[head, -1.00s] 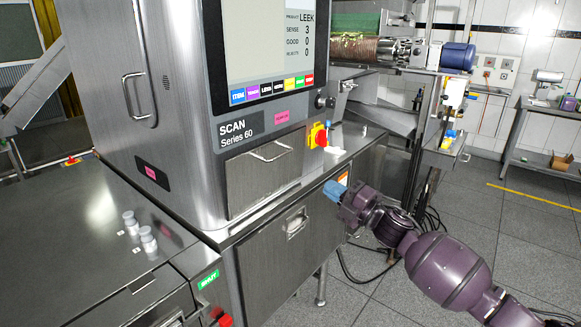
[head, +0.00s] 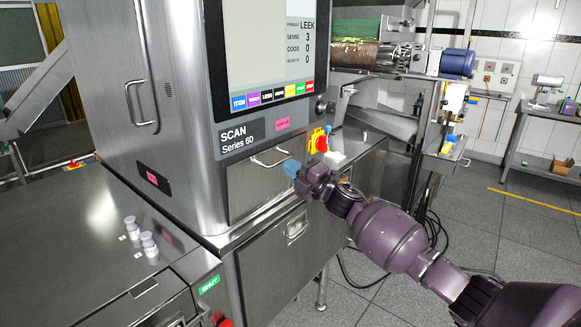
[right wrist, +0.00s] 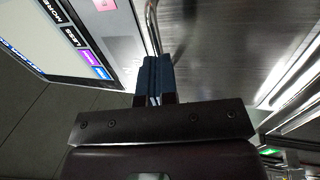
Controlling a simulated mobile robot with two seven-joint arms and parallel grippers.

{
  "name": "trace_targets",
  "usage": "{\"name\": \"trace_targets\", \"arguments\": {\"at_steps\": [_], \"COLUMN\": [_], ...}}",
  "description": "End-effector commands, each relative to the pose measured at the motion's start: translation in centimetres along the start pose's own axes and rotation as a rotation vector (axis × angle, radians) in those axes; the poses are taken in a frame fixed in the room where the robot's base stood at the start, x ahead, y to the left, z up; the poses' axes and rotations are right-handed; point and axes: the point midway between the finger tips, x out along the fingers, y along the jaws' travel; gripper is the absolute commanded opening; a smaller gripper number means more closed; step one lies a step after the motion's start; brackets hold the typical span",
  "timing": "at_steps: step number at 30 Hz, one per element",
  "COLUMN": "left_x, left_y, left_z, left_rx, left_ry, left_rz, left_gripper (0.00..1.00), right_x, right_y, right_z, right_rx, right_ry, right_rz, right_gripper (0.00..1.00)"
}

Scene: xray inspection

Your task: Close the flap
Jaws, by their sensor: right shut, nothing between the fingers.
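The flap (head: 258,190) is the steel front panel with a bar handle (head: 268,160) below the SCAN Series 60 label on the inspection machine. It looks upright and about flush with the machine's front; I cannot tell whether a small gap is left. My right gripper (head: 291,168) has blue fingertips and is shut and empty, at the right end of the handle. In the right wrist view its fingers (right wrist: 154,76) point at the handle (right wrist: 152,28) in front of the steel panel. I cannot tell whether they touch. My left gripper is not in view.
A red and yellow stop switch (head: 319,140) sits just above my right gripper. A lower panel (head: 290,235) with its own latch is below the flap. Open floor lies at right.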

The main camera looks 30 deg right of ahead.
Motion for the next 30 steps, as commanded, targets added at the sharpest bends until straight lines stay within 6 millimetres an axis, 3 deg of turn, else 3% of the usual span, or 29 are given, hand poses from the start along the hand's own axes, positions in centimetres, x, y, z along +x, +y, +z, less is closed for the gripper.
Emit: {"name": "trace_targets", "arguments": {"at_steps": [14, 21, 30], "left_x": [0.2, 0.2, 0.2], "left_y": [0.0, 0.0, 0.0], "left_z": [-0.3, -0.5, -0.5], "left_rx": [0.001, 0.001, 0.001], "left_ry": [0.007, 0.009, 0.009], "left_rz": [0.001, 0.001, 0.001], "left_gripper": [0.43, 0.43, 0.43], "right_x": [0.6, 2.1, 1.9], "right_y": [0.0, 0.3, 0.2], "right_z": [0.0, 0.0, 0.1], "right_rx": [0.000, 0.000, 0.000], "right_ry": [0.000, 0.001, 0.001], "right_rz": [0.000, 0.000, 0.000], "right_gripper": [0.00, 0.00, 0.00]}}
